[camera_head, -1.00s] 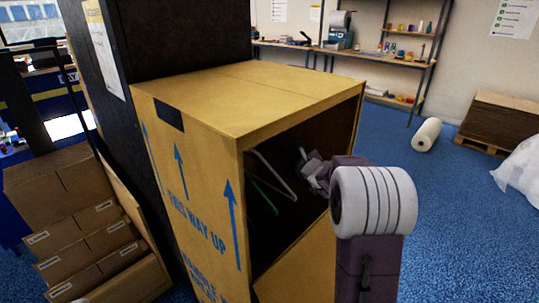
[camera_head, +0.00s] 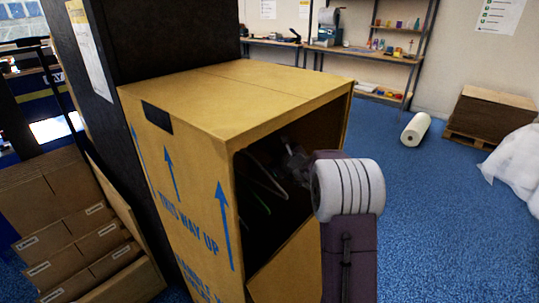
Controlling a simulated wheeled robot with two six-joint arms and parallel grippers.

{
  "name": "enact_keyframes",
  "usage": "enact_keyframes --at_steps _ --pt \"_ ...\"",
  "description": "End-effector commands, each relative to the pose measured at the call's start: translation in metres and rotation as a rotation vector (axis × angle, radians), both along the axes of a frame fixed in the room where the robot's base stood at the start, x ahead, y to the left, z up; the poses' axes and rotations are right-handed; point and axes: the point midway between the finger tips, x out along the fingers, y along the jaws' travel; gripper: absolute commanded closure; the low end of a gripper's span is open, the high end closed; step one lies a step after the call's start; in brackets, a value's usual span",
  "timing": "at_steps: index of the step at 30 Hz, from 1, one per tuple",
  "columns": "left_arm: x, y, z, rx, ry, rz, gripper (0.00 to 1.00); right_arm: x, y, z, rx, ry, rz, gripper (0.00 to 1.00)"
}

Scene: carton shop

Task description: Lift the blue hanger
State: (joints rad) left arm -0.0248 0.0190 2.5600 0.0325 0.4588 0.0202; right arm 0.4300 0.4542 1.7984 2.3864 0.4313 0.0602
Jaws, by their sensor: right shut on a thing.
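A tall brown carton (camera_head: 190,200) stands open on its right side. In its dark inside I see a pale hanger (camera_head: 264,177) and part of a green hanger (camera_head: 260,199). I cannot make out a blue hanger. My right arm reaches in through the opening, and my right gripper (camera_head: 294,163) is inside, just right of the pale hanger. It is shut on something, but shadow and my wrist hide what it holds. My left gripper is not in view.
The carton's top and the edges of its opening lie close around my right arm. A dark panel (camera_head: 150,50) stands behind it. Flat cartons (camera_head: 65,235) lean at the left. Blue floor (camera_head: 440,220) is free at the right, with a white roll (camera_head: 415,130) lying farther back.

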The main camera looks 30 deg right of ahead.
Motion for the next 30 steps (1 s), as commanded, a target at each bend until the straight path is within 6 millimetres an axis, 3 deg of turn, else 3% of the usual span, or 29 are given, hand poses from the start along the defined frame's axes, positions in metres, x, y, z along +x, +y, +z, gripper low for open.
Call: enact_keyframes --at_steps 9,14,24,30 --pt "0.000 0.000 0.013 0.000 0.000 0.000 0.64 -0.004 -0.003 0.037 -0.001 -0.003 -0.003 1.00" --pt "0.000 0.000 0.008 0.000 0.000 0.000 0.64 -0.038 -0.016 0.034 -0.001 -0.002 -0.006 1.00" --pt "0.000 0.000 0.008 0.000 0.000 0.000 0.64 -0.135 -0.054 0.035 0.000 -0.003 -0.007 1.00" --pt "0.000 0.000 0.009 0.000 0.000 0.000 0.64 -0.163 -0.064 0.034 -0.001 -0.002 -0.003 1.00"
